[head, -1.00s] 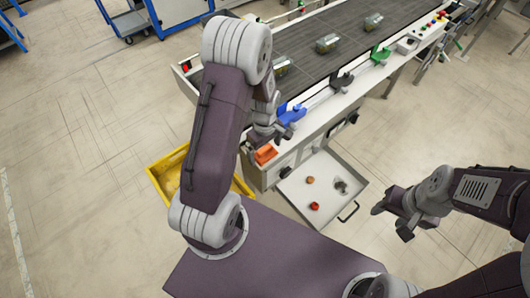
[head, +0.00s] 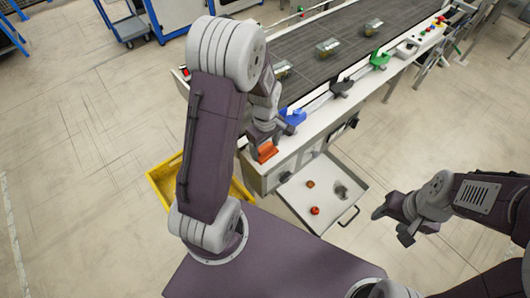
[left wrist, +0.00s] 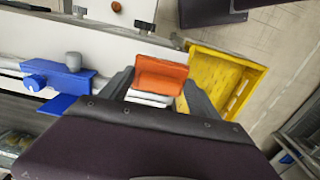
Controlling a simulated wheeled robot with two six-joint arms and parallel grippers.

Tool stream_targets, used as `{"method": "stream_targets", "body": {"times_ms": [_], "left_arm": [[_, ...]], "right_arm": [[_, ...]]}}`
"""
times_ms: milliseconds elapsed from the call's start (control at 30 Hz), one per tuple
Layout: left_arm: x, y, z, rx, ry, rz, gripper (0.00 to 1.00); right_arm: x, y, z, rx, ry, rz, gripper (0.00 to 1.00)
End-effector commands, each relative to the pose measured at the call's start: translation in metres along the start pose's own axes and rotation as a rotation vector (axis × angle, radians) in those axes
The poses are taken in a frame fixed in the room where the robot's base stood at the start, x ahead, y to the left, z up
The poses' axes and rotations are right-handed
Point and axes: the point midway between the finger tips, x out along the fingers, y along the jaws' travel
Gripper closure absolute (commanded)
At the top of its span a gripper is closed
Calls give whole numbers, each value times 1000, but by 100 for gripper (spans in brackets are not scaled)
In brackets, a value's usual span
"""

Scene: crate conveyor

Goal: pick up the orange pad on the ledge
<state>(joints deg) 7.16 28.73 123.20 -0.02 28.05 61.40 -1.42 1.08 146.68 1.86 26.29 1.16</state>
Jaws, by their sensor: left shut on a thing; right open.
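The orange pad (head: 265,152) is on the ledge (head: 247,165) at the near left corner of the conveyor frame. In the left wrist view the orange pad (left wrist: 161,76) sits between the two dark fingers. My left gripper (head: 262,140) reaches down over the ledge and is shut on the pad; its fingers (left wrist: 158,85) flank it, and the arm partly hides it in the head view. My right gripper (head: 391,224) is open and empty over the floor at the right.
A yellow crate (head: 159,174) stands on the floor beside the ledge. A blue holder (head: 293,117), a black one (head: 342,87) and a green one (head: 380,61) line the conveyor edge. An open drawer (head: 296,206) with small items juts out below. Metallic parts lie on the belt (head: 318,70).

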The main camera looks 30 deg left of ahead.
Motion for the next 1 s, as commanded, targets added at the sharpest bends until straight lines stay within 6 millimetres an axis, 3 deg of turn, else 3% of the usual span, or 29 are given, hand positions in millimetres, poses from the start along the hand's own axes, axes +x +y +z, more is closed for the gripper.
{"method": "stream_targets", "body": {"times_ms": [300, 433, 600, 867, 900, 1000], "left_arm": [[-43, 62, 46, 7, 1, 5, 68], [-57, 80, 60, 4, 1, 3, 68], [-67, 92, 69, 2, 0, 0, 68], [-68, 93, 70, 0, 0, 0, 68], [-68, 93, 70, 0, 0, 0, 35], [-68, 93, 70, 0, 0, 0, 61]], "right_arm": [[5, 0, 1, 0, 0, 0, 47], [6, 0, 1, 0, 0, 0, 47], [6, 0, 1, 0, 0, 0, 47], [6, 0, 1, 0, 0, 0, 47], [6, 0, 1, 0, 0, 0, 47], [6, 0, 1, 0, 0, 0, 47]]}}
